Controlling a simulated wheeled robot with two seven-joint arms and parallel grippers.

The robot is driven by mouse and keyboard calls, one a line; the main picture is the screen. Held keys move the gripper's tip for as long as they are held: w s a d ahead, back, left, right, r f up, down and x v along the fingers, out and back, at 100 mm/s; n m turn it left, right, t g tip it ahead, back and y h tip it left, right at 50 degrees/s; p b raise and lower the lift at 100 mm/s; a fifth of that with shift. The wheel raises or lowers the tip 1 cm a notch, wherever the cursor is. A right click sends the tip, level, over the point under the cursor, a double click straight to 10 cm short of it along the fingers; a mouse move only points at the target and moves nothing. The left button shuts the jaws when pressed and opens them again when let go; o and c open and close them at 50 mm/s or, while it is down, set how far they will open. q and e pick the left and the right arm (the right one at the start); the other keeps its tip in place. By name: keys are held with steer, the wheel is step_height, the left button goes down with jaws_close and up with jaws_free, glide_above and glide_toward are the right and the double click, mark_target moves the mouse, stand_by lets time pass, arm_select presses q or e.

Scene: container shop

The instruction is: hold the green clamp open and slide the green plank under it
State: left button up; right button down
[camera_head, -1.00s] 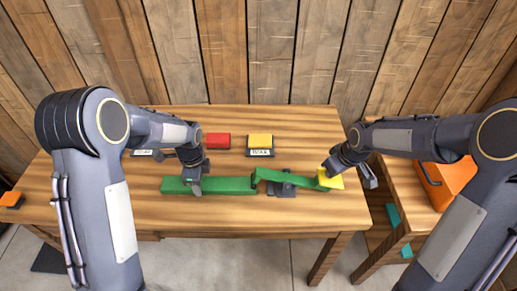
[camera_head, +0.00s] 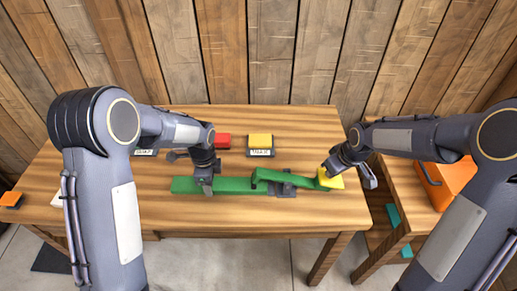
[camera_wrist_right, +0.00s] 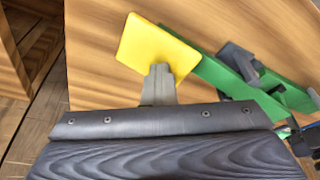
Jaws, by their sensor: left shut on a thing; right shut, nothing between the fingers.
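The green plank (camera_head: 232,186) lies on the table, and my left gripper (camera_head: 207,188) is shut on it. The plank's right end is at the left end of the green clamp (camera_head: 268,176), overlapping it in the head view. The clamp is a long green lever on a grey base (camera_head: 283,190), with a yellow pad (camera_head: 331,179) at its right end. My right gripper (camera_head: 336,172) is shut and empty at the pad. In the right wrist view its fingertips (camera_wrist_right: 160,82) touch or overlap the yellow pad (camera_wrist_right: 157,49); contact pressure cannot be told.
A red block (camera_head: 223,140) and a yellow block (camera_head: 260,141) with a label stand behind the clamp. An orange box (camera_head: 448,183) is on the shelf at right. A small orange block (camera_head: 11,200) is at far left. The table front is clear.

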arm_select(q)
steer(key=shift+d+f, duration=0.15)
steer(key=shift+f, duration=0.1)
arm_select(e)
steer(key=shift+s+a+f, duration=0.1)
steer(key=shift+a, duration=0.1)
stand_by(0.4)
step_height(320, 180, up, 9)
stand_by(1.2)
steer(key=shift+d, duration=0.1)
arm_select(q)
steer(key=o, duration=1.2)
steer(key=shift+c, duration=0.2)
